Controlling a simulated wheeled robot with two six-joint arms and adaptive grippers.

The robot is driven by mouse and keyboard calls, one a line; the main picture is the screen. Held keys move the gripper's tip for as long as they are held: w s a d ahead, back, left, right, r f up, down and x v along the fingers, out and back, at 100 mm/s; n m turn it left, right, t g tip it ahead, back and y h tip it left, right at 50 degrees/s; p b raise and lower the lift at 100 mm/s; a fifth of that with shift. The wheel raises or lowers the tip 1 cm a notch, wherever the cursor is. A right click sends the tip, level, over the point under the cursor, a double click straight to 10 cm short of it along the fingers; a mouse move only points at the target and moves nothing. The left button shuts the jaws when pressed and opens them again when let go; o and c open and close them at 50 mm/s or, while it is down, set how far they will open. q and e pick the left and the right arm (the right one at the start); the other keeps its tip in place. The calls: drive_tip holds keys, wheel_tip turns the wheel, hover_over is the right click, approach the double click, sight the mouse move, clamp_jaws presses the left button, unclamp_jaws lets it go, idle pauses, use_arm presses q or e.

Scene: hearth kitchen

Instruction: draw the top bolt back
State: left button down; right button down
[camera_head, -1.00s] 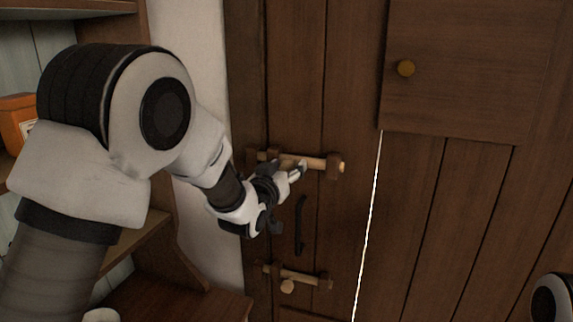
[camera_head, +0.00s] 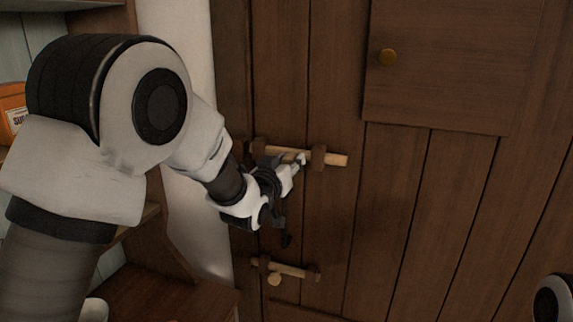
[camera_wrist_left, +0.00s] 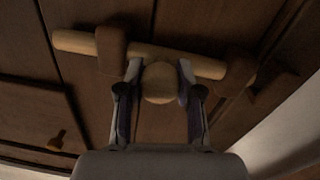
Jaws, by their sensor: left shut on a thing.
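The top bolt (camera_head: 336,160) is a pale wooden bar lying across the dark plank door in two brown brackets. Its right end sticks well out past the right bracket (camera_head: 318,157). My left gripper (camera_head: 301,161) is at the bar between the brackets. In the left wrist view, the left gripper (camera_wrist_left: 160,88) is shut on the bolt's round knob (camera_wrist_left: 159,84), one finger on each side. There the bar (camera_wrist_left: 75,42) runs behind the knob, and its other end is at the right-hand bracket (camera_wrist_left: 238,70). A dark block (camera_wrist_left: 271,92) beyond that bracket looks clear of the bar. My right gripper is out of view.
Shelves with an orange box (camera_head: 13,108) stand at left.

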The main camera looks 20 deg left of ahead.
use_arm(q)
drive_tip(key=c, duration=1)
unclamp_jaws()
drive_tip(key=shift+c, duration=0.2)
drive_tip(key=o, duration=0.3)
drive_tip(key=shift+s+d+r, duration=0.1)
drive_tip(key=shift+d+r, duration=0.05)
drive_tip(key=shift+d, duration=0.15)
drive_tip(key=shift+s+d, duration=0.1)
drive_tip(key=shift+d, duration=0.35)
drive_tip(key=shift+a, duration=0.6)
drive_tip(key=s, duration=1.1)
drive_tip(key=shift+s+a, duration=0.3)
drive_tip(key=shift+s, duration=0.05)
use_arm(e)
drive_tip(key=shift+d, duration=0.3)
